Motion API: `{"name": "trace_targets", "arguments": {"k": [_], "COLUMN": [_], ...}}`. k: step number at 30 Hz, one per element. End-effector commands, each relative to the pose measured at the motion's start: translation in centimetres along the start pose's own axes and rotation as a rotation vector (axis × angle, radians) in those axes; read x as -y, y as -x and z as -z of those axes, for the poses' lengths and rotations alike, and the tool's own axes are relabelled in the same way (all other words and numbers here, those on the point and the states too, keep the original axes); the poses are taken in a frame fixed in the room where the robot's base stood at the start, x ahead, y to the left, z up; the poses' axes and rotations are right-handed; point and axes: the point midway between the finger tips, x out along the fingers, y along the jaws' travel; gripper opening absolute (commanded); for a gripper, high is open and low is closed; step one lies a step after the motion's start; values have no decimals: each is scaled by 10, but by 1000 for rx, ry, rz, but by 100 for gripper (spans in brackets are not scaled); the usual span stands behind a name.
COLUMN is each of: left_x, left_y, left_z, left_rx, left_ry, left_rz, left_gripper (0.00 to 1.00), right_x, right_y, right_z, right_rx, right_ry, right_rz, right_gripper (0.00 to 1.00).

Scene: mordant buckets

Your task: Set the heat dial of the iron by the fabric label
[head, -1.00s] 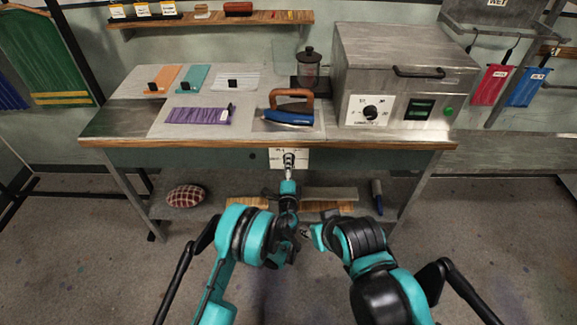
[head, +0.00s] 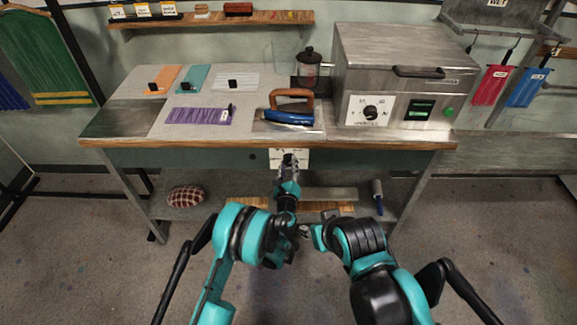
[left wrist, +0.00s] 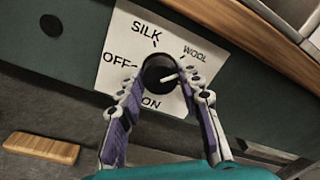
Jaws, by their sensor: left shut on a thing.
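The heat dial, a black knob (left wrist: 158,72) on a white plate (left wrist: 120,70), sits on the front of the bench below the iron (head: 290,117). The plate reads OFF, SILK and WOOL; a lower word ending in ON is partly hidden. The knob's white pointer aims right, near the WOOL side. My left gripper (head: 288,158) is shut on the knob, its fingers on either side in the left wrist view (left wrist: 160,95). A purple fabric (head: 190,116) with a small white label (head: 224,115), unreadable here, lies left of the iron. My right gripper (head: 305,232) is low in front of the bench, its fingers unclear.
Orange (head: 162,80), teal (head: 196,79) and white (head: 238,81) cloths lie at the back of the bench. A metal box with its own dial (head: 370,112) stands at the right. A checkered cushion (head: 186,197) is on the lower shelf.

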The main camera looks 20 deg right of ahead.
Motion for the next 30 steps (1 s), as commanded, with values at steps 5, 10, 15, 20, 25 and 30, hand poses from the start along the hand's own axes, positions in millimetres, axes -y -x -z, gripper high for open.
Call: {"name": "trace_targets", "arguments": {"k": [5,10,15,20,25,30], "left_x": [0,1,1,1,1,2], "left_y": [-1,-1,-1,-1,-1,-1], "left_z": [0,-1,-1,-1,-1,-1], "left_rx": [-5,-10,-15,-19,-24,-27], "left_ry": [-167,-328,-489,-639,-787,-910], "left_rz": [0,-1,-1,-2,-3,-3], "left_gripper": [6,6,6,6,6,6], "right_x": [0,0,0,0,0,0], "right_y": [0,0,0,0,0,0], "right_z": [0,0,0,0,0,0], "right_rx": [0,0,0,0,0,0], "right_ry": [0,0,0,0,0,0], "right_rz": [0,0,0,0,0,0], "right_gripper": [40,40,40,40,40,40]}}
